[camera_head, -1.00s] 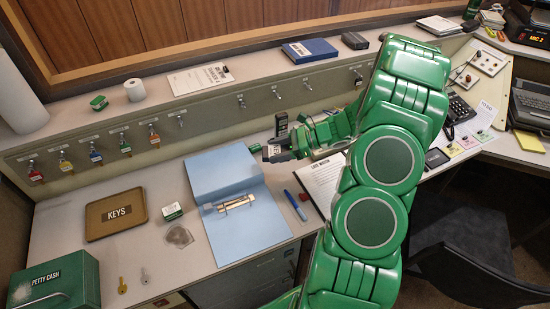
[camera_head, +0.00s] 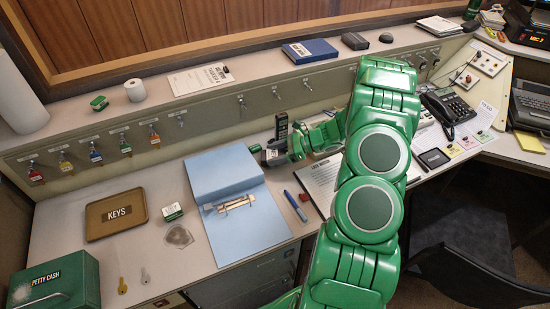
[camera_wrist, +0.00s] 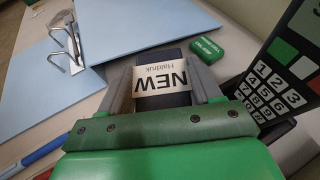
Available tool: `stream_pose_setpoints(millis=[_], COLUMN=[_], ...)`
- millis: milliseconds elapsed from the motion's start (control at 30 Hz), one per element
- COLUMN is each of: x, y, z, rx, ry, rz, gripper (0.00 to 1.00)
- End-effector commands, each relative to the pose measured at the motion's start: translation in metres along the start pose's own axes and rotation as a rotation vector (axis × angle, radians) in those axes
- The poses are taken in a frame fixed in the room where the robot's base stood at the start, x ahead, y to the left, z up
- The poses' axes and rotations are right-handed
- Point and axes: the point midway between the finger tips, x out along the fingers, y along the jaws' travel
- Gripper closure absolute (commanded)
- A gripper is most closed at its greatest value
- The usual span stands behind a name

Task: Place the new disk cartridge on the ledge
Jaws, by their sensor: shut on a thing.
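The new disk cartridge is a dark block with a white label reading NEW; it shows in the wrist view (camera_wrist: 162,85) between my gripper's fingers (camera_wrist: 178,88). My gripper is shut on it. In the head view my gripper (camera_head: 282,153) is low over the desk, just right of the blue folder, and the cartridge (camera_head: 271,156) is small and partly hidden by it. The ledge (camera_head: 262,76) is the raised shelf running along the back above the key hooks. The cartridge is below and in front of it.
On the ledge are a printed booklet (camera_head: 201,77), a blue book (camera_head: 310,50) and small dark items, with bare room between booklet and book. A dark handset (camera_head: 282,126) stands close behind my gripper. The open blue folder (camera_head: 236,200) lies at its left.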

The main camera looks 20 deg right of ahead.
Motion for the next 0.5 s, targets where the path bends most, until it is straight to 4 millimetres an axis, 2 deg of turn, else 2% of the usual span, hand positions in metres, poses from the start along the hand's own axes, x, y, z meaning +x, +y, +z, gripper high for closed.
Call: stream_pose_setpoints(millis=[200,500], x=[0.008,0.008], y=[0.001,0.001], z=[-0.019,-0.02], rx=[0.002,0.001], ry=[0.0,-0.001], rz=[0.0,-0.001], gripper=[0.72,0.72])
